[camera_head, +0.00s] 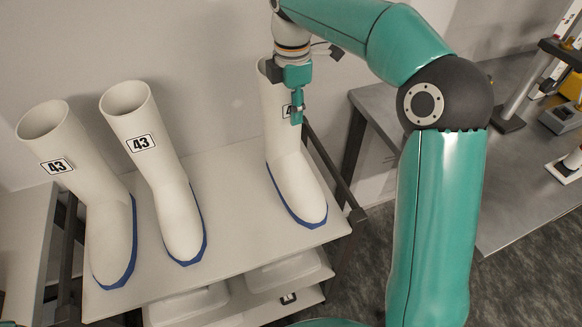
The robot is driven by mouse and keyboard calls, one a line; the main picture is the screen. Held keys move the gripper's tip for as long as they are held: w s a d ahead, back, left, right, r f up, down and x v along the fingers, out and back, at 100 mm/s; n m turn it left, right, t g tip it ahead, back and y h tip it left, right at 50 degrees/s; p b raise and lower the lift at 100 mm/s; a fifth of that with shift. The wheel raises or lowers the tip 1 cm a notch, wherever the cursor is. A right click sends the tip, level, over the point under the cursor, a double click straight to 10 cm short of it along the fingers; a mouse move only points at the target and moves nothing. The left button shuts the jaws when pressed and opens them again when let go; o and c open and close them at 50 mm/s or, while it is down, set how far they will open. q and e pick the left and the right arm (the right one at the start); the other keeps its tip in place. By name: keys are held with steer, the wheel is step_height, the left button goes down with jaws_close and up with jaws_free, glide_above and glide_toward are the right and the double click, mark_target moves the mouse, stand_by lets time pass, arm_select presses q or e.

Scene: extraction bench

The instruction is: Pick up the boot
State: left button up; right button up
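Three white boots with blue soles and "43" labels stand on a light bench (235,175). The right boot (293,178) stands apart near the bench's right end. The middle boot (160,180) and the left boot (85,180) stand close together at the left. My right gripper (296,108) is at the upper shaft of the right boot, with a teal finger in front of the shaft and partly over its label. The gripper and wrist hide much of the boot's opening. I cannot tell whether the fingers close on the shaft. My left gripper is not in view.
White bins (285,272) sit on a shelf under the bench. A dark metal frame (328,165) runs along the bench's right end. A grey worktop (530,195) with equipment stands at the right. The bench between the middle and right boots is clear.

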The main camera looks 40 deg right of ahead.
jaws_close()
steer(key=shift+r, duration=0.15)
stand_by(0.4)
